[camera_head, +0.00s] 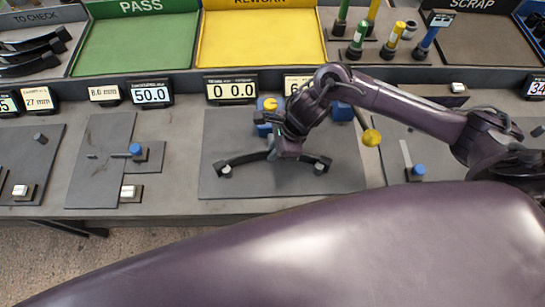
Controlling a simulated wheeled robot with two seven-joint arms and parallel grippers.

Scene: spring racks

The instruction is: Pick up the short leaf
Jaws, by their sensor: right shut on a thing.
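A black, curved leaf (243,159) lies across the grey plate (345,180) in the middle of the bench. Its ends are by two small pale posts; I cannot tell whether it touches them. My right gripper (286,156) reaches in from the right and is shut on the leaf near its middle, hiding that part. More black curved leaves (32,48) lie in the "TO CHECK" tray at the far left. I cannot tell from this view which leaf is the short one. My left gripper is not in view.
Behind stand a green PASS tray (137,40), a yellow REWORK tray (260,38) and a dark SCRAP tray (490,42). Coloured gauges (390,40) stand between the last two. Small displays (231,88) line the bench. Blue and yellow fittings are close to my right gripper.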

